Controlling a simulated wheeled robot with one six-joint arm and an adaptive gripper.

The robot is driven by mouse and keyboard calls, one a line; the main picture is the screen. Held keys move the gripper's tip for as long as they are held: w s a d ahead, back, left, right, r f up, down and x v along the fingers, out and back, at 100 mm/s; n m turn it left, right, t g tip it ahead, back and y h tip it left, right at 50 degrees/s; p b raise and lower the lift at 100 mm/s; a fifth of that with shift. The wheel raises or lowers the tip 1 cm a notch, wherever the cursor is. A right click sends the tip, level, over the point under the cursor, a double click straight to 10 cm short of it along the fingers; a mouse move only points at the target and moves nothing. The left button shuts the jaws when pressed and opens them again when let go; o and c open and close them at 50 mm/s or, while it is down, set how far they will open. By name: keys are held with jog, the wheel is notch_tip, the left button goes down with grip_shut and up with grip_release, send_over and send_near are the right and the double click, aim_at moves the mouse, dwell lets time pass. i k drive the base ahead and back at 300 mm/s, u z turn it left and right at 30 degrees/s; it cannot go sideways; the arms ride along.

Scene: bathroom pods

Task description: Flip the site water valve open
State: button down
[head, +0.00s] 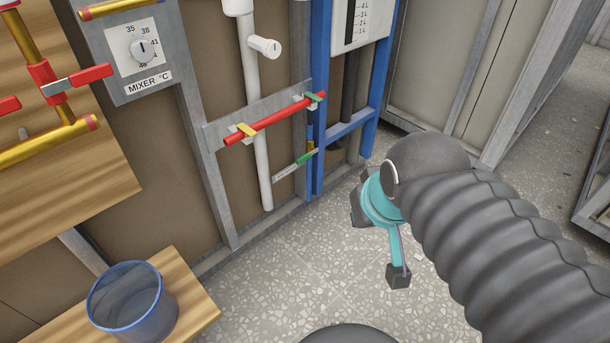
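My gripper (379,241) hangs over the speckled floor right of centre, with teal links and dark finger pads spread apart. It looks open, with nothing between the pads. A small lever with a green grip (306,157) and a pale tag (288,173) sits low by the blue post, beside a short brass and blue upright. The tag is too small to read. A red-bodied valve (43,82) with a red-ended metal lever (76,80) sits on brass pipe at upper left. I cannot tell which is the site water valve. My gripper touches neither.
A red pipe (275,119) with yellow and green clips crosses a metal plate. A white pipe (262,165) runs down behind it. A mixer dial (141,49) is at upper left. A blue bucket (132,308) stands on a wooden board (199,307). The floor (290,270) is clear.

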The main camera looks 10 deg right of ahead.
aim_at(308, 155)
jog(key=k, duration=0.3)
jog(key=u, duration=0.45)
jog(key=i, duration=0.65)
jog(key=z, duration=1.6)
